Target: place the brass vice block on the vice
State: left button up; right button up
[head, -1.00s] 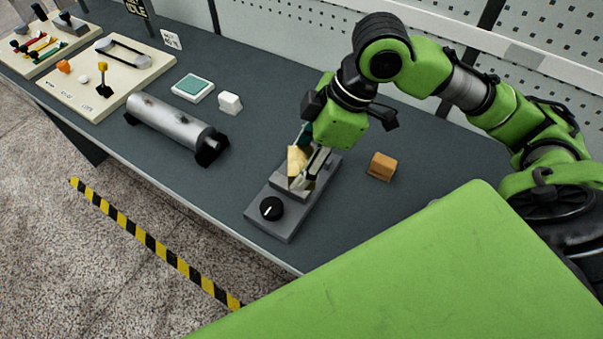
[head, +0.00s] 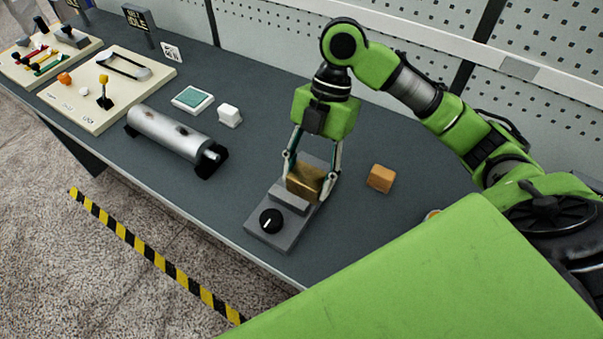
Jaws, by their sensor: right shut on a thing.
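The brass vice block (head: 304,182) is a gold-brown block between the fingers of my right gripper (head: 311,186), at the grey vice (head: 268,236). My right gripper is shut on the block, with one finger on its left side and one on its right. The block looks close behind the vice's raised grey jaw. I cannot tell whether its underside touches the vice. The vice has a black knob (head: 271,221) at its near end. My left gripper is not in the picture.
An orange-brown wooden block (head: 381,178) stands right of the vice. A metal cylinder on black supports (head: 170,134), a white block (head: 229,115) and a teal-topped pad (head: 193,98) are to the left. Boards with levers lie farther left. The dark bench is clear between these.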

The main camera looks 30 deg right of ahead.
jog(key=w+f, duration=0.2)
jog(key=w+d+f+p, duration=0.1)
jog(key=w+f, duration=0.1)
jog(key=w+d+f, duration=0.1)
jog(key=w+f, duration=0.1)
jog(key=w, duration=0.1)
jog(key=shift+d+f, duration=0.15)
jog(key=shift+f, duration=0.25)
notch_tip(320, 180, down, 3)
jog(key=shift+w+r+p, duration=0.1)
jog(key=shift+p, duration=0.95)
jog(key=shift+d+f, duration=0.1)
jog(key=shift+f, duration=0.15)
jog(key=shift+f, duration=0.1)
jog(key=o, duration=1.8)
jog(key=shift+b+v, duration=1.75)
jog(key=shift+v, duration=4.35)
